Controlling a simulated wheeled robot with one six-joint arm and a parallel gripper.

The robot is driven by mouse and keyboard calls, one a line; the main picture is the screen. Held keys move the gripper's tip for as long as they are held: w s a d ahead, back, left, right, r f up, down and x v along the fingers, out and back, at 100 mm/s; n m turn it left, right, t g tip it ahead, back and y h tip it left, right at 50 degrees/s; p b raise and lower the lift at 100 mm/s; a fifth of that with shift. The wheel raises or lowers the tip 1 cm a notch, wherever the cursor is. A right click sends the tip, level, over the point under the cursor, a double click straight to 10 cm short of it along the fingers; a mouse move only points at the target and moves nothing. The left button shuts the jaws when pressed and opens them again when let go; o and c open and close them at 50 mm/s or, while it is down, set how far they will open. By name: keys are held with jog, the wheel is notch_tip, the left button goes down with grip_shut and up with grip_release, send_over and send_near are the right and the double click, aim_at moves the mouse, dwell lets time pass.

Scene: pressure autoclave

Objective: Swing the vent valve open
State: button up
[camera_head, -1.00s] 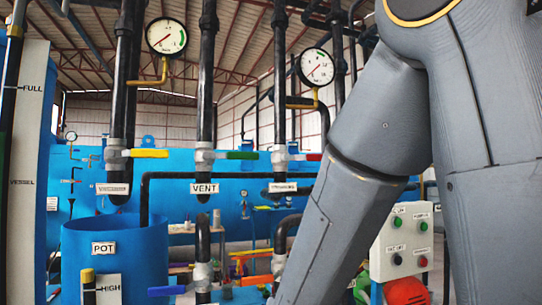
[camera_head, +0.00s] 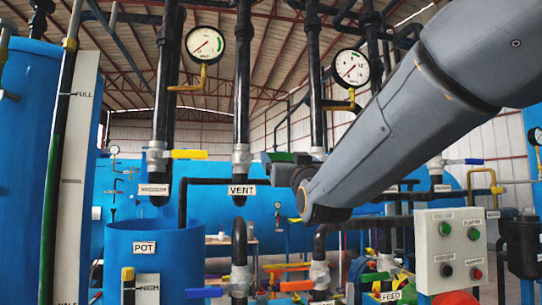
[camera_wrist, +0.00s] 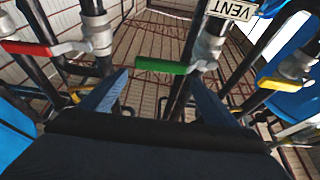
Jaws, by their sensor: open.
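The vent valve has a green handle (camera_head: 279,157) and a silver body (camera_head: 241,157) above the VENT label (camera_head: 242,190). The handle points right, crosswise to its upright pipe. My gripper (camera_head: 284,172) is at the handle's outer part and hides some of it. In the wrist view, the green handle (camera_wrist: 164,67) spans the gap between the blue fingertips of my gripper (camera_wrist: 161,78), which are open. The valve body (camera_wrist: 207,47) is just beyond the right finger. I cannot tell whether the fingers touch the handle.
The yellow-handled valve (camera_head: 188,154) is on the pipe to the left. A red handle (camera_wrist: 27,48) is on the neighbouring pipe in the wrist view. Blue (camera_head: 204,293) and orange (camera_head: 297,285) handles sit lower. A button panel (camera_head: 448,250) stands at right.

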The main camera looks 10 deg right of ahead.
aim_at(281, 154)
jog(key=p+x, duration=0.1)
jog(key=x, duration=0.5)
jog(key=shift+w, duration=0.3)
jog(key=shift+c, duration=0.3)
jog(key=c, duration=1.1)
jog(key=shift+a, duration=0.1)
jog(key=shift+c, duration=0.3)
